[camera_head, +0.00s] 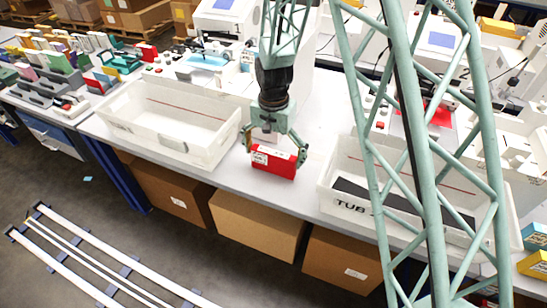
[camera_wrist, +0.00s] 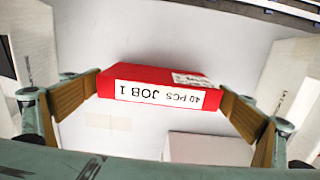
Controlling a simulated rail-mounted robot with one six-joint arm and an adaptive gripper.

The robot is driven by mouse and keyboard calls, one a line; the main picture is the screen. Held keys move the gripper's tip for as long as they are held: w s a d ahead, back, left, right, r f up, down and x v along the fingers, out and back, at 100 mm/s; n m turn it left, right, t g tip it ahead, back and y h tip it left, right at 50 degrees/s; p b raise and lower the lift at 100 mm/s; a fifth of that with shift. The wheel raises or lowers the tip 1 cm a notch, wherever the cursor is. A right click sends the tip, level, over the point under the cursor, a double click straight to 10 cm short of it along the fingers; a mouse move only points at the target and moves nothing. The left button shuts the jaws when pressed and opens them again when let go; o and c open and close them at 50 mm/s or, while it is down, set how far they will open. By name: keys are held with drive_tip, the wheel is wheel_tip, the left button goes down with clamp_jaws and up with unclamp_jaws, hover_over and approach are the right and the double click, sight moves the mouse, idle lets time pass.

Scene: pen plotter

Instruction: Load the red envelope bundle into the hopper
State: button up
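The red envelope bundle (camera_head: 273,162) is at the table's front edge between two white tubs in the head view. In the wrist view the bundle (camera_wrist: 150,76) has a white label reading "JOB 1" and "40 PCS". My gripper (camera_head: 274,150) points down over it, one finger at each end. In the wrist view both finger pads of my gripper (camera_wrist: 160,92) meet the bundle's ends, so it is shut on the bundle. Whether the bundle touches the table is unclear. I cannot pick out the hopper for certain; my arm hides part of the machines behind.
An empty white tub (camera_head: 118,124) stands left. A second tub (camera_head: 331,192), marked "TUB", stands right with dark strips inside, partly behind my arm's lattice. White machines (camera_head: 225,22) line the table's back. Cardboard boxes (camera_head: 257,222) sit below. Colourful packets (camera_head: 70,62) fill the left bench.

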drive_tip(key=shift+r, duration=0.15)
wheel_tip(320, 180, up, 11)
drive_tip(key=shift+r+p, duration=0.2)
drive_tip(key=shift+p, duration=0.7)
drive_tip(key=shift+r, duration=0.35)
idle(0.6)
